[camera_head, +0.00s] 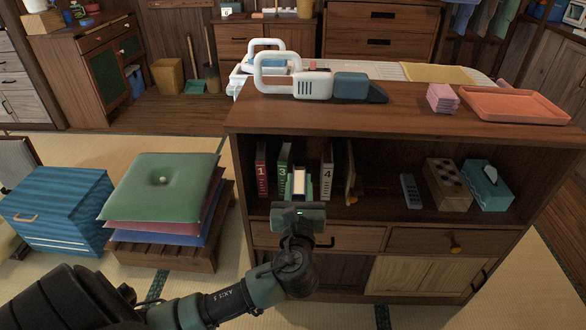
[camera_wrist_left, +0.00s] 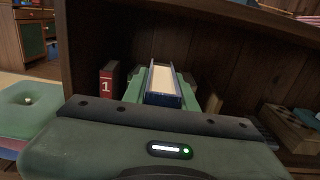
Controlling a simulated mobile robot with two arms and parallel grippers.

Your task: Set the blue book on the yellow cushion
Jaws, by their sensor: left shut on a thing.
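My left gripper (camera_head: 299,190) reaches into the open shelf of the wooden cabinet, among the standing books. Its green fingers are shut on the blue book (camera_wrist_left: 163,98), which shows pale pages and blue covers in the left wrist view. In the head view only the book's pale pages (camera_head: 299,182) show clearly between the fingers. A cushion stack (camera_head: 163,182) at the left has a green cushion on top, with reddish and blue ones below. I cannot make out a yellow cushion for certain; a flat yellow piece (camera_head: 440,73) lies behind the cabinet. My right gripper is not in view.
Book 1 (camera_head: 261,172), book 3 (camera_head: 284,168) and book 4 (camera_head: 327,172) stand close around the gripper. The cabinet top (camera_head: 400,110) is above it. A remote (camera_head: 411,190) and a tissue box (camera_head: 487,186) share the shelf. A blue chest (camera_head: 57,212) stands left.

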